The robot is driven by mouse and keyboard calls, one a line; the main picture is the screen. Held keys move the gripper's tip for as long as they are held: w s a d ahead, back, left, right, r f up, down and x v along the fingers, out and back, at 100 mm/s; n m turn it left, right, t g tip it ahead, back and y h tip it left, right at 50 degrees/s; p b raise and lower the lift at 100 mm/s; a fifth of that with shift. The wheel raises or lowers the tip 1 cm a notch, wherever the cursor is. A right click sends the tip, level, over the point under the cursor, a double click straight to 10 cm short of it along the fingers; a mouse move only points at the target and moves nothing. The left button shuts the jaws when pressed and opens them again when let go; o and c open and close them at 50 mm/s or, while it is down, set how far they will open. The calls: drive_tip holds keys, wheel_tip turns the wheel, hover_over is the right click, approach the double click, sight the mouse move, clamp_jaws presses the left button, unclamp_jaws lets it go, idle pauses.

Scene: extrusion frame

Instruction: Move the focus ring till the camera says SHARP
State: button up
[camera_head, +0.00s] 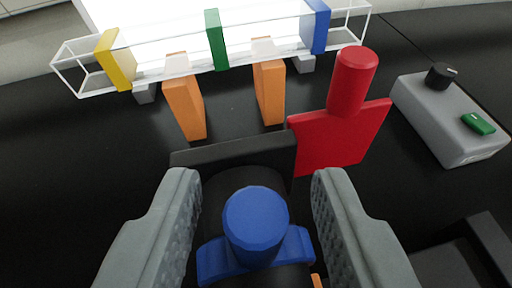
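A blue round knob (255,222) stands on a blue band (222,260) around a dark cylinder (250,180) in the lower middle of the camera_head view. The band looks like the focus ring on the camera's lens, with the knob as its peg. My gripper (256,186) is open, with one grey finger on each side of the knob. A visible gap separates each finger from the knob. The lower part of the band and cylinder runs out of the frame. No readout with the word SHARP is in view.
A red plate with a round handle (341,136) stands just beyond the cylinder. A grey box (447,125) with a black knob and green button sits right.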

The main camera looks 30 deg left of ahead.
drive_tip(key=shift+w+a+f, duration=0.2)
drive_tip(key=shift+w, duration=0.1)
clamp_jaws()
drive_tip(key=shift+s+a+n+t+h, duration=0.3)
drive_tip(key=shift+s+a+n+t, duration=0.15)
drive_tip(key=shift+n, duration=0.35)
unclamp_jaws()
